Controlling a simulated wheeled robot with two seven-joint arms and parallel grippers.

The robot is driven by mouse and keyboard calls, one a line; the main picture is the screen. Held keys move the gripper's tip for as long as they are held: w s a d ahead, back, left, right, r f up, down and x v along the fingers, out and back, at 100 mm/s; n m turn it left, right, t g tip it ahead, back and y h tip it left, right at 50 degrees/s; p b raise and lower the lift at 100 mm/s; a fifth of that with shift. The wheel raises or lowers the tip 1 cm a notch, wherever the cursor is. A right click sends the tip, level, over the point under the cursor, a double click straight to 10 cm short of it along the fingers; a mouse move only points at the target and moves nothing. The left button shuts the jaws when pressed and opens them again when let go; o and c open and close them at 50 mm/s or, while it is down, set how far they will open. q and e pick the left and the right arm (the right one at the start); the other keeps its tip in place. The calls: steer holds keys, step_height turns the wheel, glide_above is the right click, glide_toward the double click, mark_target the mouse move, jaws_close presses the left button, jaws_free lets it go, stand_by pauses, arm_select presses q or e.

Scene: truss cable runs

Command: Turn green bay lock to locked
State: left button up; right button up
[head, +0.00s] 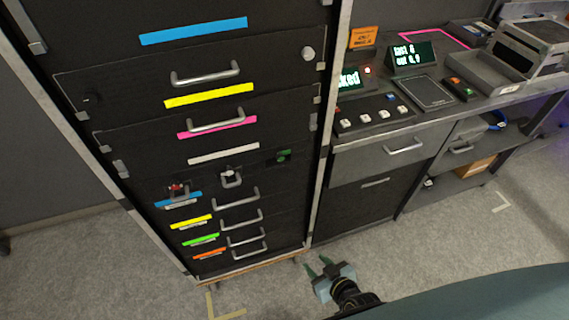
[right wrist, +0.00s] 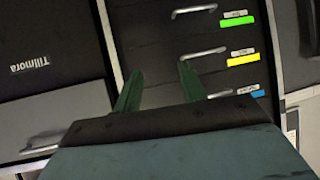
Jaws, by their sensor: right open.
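The green bay lock (head: 283,156) is a small green fitting on the right side of the dark rack's front, level with a grey knob-like fitting (head: 231,177) and a red one (head: 178,189) to its left. Its exact turn position is too small to tell. My right gripper (head: 318,266) is open and empty, low in front of the rack's lower right corner, well below the lock and apart from it. In the right wrist view, my gripper's two green fingers (right wrist: 160,78) are spread before dark drawer fronts, and the green lock does not show. My left gripper is out of view.
The rack has several drawers with metal handles (head: 205,74) and coloured strips (head: 210,95). To its right stands a grey bench (head: 375,150) with small displays (head: 411,56), a button panel (head: 372,116) and a tray (head: 490,72). The floor (head: 450,230) before the bench is clear.

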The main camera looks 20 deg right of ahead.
steer(key=w+a+r+m+t, duration=0.25)
steer(key=w+r+t, duration=0.35)
steer(key=r, duration=0.7)
steer(key=m+h, duration=0.2)
steer(key=m, duration=0.1)
glide_toward(281, 159)
steer(key=shift+n+t, duration=0.25)
steer(key=shift+t, duration=0.05)
steer(key=w+b, duration=0.1)
steer(key=w, duration=0.1)
steer(key=w+b, duration=0.1)
steer(key=w, duration=0.2)
steer(key=w+b, duration=0.1)
steer(key=w, duration=0.2)
steer(key=shift+w+a+f, duration=0.2)
steer(key=shift+w+f, duration=0.05)
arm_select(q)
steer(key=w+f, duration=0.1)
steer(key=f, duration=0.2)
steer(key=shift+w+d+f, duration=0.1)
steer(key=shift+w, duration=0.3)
arm_select(e)
jaws_close()
